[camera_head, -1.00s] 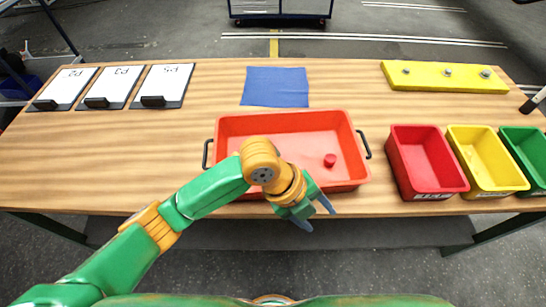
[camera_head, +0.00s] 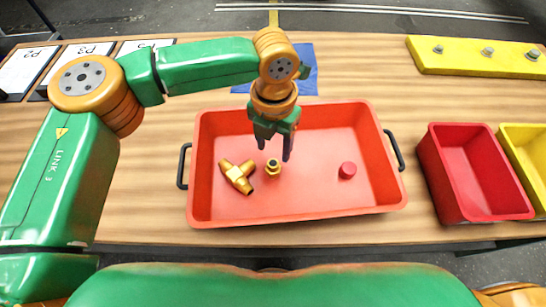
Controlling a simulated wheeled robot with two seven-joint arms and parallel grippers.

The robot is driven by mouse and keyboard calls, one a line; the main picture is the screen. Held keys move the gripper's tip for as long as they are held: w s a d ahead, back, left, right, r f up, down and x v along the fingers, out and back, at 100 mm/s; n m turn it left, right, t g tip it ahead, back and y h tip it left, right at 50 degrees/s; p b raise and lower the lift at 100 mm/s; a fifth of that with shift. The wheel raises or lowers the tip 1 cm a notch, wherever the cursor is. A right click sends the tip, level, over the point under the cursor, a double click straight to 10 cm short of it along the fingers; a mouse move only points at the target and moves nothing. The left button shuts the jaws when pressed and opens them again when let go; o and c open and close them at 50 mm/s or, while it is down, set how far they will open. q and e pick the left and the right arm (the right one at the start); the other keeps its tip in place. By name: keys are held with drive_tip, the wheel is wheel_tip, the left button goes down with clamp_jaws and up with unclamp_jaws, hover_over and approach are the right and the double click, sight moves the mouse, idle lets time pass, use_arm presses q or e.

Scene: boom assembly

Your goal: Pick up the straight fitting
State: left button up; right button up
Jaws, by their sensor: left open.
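The straight fitting (camera_head: 273,169), a small brass piece, stands in the large red tray (camera_head: 300,209), left of its middle. A brass tee-shaped fitting (camera_head: 238,175) lies close to its left. A small red round cap (camera_head: 347,170) lies in the right part of the tray. My left gripper (camera_head: 273,151) points down over the tray with its jaws open and empty. Its fingertips appear just above and behind the straight fitting; I cannot tell the exact height between them. My right gripper is not in view.
A deep red bin (camera_head: 470,175) and a yellow bin (camera_head: 527,150) stand to the right of the tray. A yellow block with metal studs (camera_head: 480,57) lies at the back right. A blue cloth (camera_head: 307,75) and clipboards (camera_head: 78,50) lie behind. The tray has black side handles (camera_head: 395,150).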

sight(273, 163)
use_arm(q)
drive_tip(key=shift+s+a+f+p, duration=0.15)
drive_tip(key=shift+s+f+p, duration=0.55)
drive_tip(key=shift+s+f, duration=0.45)
drive_tip(key=shift+w+f, duration=0.25)
drive_tip(key=shift+f, duration=0.95)
drive_tip(key=shift+w+f, duration=0.2)
drive_tip(key=shift+w, duration=0.15)
drive_tip(key=shift+s+r, duration=0.15)
drive_tip(key=shift+s, duration=0.1)
clamp_jaws()
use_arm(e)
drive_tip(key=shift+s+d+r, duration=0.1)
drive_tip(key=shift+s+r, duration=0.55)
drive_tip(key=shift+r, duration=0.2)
use_arm(q)
drive_tip(key=shift+w, duration=0.1)
drive_tip(key=shift+r, duration=0.1)
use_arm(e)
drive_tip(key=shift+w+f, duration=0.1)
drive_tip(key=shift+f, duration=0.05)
